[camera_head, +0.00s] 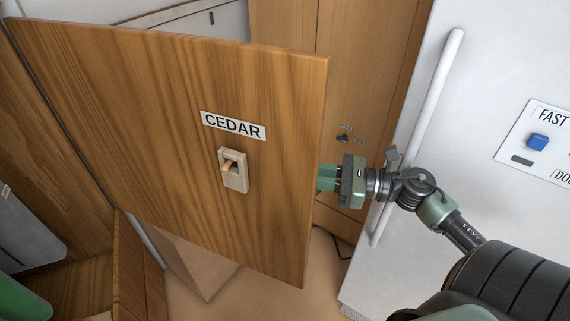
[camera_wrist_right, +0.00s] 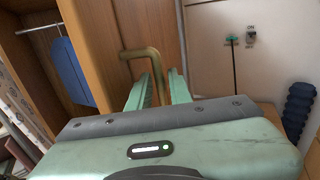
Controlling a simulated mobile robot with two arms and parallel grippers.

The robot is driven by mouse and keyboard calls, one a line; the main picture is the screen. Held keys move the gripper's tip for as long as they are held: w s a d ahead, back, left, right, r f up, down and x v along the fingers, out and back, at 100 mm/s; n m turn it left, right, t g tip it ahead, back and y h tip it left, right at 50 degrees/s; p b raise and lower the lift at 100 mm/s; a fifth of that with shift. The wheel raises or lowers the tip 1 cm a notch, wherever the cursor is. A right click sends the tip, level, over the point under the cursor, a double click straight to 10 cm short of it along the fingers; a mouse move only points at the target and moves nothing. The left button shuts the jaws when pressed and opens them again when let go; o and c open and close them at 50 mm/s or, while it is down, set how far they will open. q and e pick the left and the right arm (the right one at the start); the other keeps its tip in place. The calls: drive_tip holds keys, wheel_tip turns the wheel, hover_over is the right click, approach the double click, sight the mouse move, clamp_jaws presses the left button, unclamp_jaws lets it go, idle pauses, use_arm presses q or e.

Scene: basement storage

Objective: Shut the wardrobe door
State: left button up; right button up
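The wooden wardrobe door (camera_head: 150,110), labelled CEDAR and fitted with a small pale latch (camera_head: 233,170), stands open across the head view. My right gripper (camera_head: 327,178) is at the door's right edge, its fingertips partly hidden behind it. In the right wrist view, a bent brass-coloured bar handle (camera_wrist_right: 150,56) on a wooden panel reaches down between the fingers of my right gripper (camera_wrist_right: 161,82). I cannot tell whether the fingers press on the handle. My left gripper is not in view.
A white cabinet with a long handle (camera_head: 420,130) stands right of the door, beside my right arm. A wooden cupboard (camera_head: 365,80) is behind. A blue garment (camera_wrist_right: 68,70) hangs from a rod in the right wrist view. Some bare floor (camera_head: 245,295) shows below the door.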

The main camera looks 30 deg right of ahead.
drive_tip(key=p+x, duration=0.1)
drive_tip(key=x, duration=0.2)
drive_tip(key=shift+w+a, duration=0.25)
clamp_jaws()
idle(1.3)
